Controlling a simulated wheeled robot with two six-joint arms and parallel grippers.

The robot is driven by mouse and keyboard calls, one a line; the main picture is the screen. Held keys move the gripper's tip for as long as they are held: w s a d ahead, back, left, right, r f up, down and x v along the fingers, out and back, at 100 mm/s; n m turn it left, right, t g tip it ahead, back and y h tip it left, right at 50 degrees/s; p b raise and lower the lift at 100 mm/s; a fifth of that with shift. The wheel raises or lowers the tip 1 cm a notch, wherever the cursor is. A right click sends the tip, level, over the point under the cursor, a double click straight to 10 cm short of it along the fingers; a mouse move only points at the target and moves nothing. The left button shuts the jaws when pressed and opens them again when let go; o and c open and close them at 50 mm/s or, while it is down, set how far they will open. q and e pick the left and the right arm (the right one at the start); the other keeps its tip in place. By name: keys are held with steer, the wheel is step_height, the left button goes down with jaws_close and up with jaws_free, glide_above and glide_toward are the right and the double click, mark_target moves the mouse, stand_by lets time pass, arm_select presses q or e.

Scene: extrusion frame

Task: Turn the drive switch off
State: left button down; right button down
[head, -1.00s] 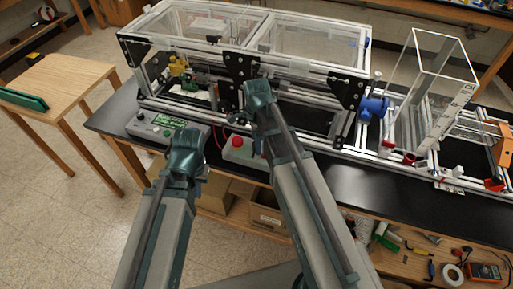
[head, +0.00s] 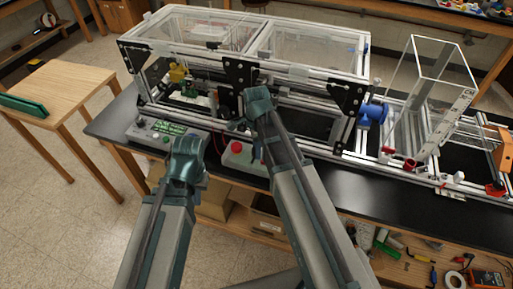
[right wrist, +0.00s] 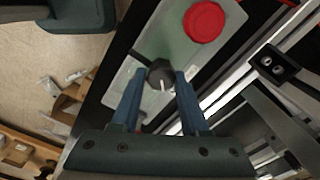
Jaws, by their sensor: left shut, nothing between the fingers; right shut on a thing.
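The drive switch is a dark rotary knob (right wrist: 161,77) with a white pointer mark, on a pale grey control box (right wrist: 143,50) that also bears a red button (right wrist: 204,21). In the right wrist view my right gripper (right wrist: 158,90) has its blue fingers on either side of the knob, shut on it. In the head view the box (head: 243,161) stands at the bench's front edge, and my right arm partly hides the knob. My left gripper (head: 187,162) is shut and empty, left of the box; its fingertips are hard to make out.
A grey-green controller (head: 155,132) stands on the bench left of the box. Behind it is the clear-lidded extrusion frame (head: 265,75). A wooden table (head: 75,92) stands at left.

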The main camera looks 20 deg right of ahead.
steer(key=shift+a+n, duration=0.1)
steer(key=shift+n, duration=0.5)
steer(key=n, duration=0.3)
steer(key=shift+n, duration=0.4)
steer(key=n, duration=0.4)
steer(key=shift+s+n, duration=0.1)
steer(key=shift+n, duration=0.2)
steer(key=n, duration=0.5)
steer(key=shift+n, duration=1.6)
steer(key=shift+c, duration=2.3)
jaws_free()
